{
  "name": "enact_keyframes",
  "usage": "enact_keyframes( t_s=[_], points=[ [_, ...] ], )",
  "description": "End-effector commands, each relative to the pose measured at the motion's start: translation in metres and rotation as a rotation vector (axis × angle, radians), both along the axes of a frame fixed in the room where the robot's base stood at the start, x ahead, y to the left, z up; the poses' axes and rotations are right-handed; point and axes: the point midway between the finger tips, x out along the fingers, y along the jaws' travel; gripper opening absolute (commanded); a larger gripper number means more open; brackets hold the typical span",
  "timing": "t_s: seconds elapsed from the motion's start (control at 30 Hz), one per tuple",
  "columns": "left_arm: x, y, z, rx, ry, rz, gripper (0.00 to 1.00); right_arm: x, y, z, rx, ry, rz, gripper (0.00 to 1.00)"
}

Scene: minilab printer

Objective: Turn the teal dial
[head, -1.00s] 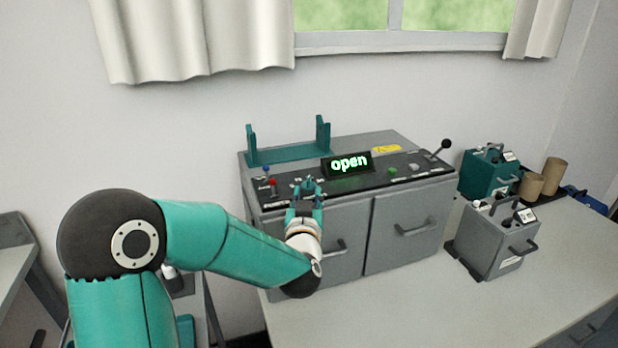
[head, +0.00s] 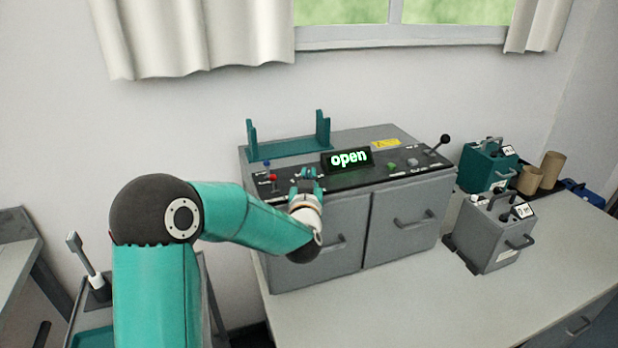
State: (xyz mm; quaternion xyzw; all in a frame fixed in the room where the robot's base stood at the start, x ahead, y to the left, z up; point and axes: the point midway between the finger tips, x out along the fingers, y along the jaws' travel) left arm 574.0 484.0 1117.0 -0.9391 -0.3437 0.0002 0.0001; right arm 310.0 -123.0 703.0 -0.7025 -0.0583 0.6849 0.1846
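The grey machine (head: 405,221) stands on the bench, with a black sloping control panel and a display (head: 347,160) that reads "open" in green. My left gripper (head: 308,182) is at the panel's front edge, left of and below the display. Its teal fingers are at a small dark and teal knob-like shape (head: 309,172), which seems to be the teal dial. The gripper partly hides this spot. I cannot tell whether the fingers touch it or how far they are closed. My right gripper is not in view.
A red knob (head: 272,178) and a blue knob (head: 266,163) sit left of the gripper. A black-knobbed lever (head: 441,145) is at the panel's right end. Grey (head: 495,236) and teal (head: 488,166) canisters stand to the right. The bench front (head: 400,305) is clear.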

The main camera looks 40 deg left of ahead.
Motion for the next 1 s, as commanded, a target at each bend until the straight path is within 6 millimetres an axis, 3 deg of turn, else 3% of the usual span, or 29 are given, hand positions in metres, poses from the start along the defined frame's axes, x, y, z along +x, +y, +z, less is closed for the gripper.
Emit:
enact_keyframes(
  t_s=[1.0],
  points=[
    [0.0013,-0.0019,-0.0001,0.0,0.0,0.051,0.0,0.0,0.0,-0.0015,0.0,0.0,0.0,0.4]
  ],
)
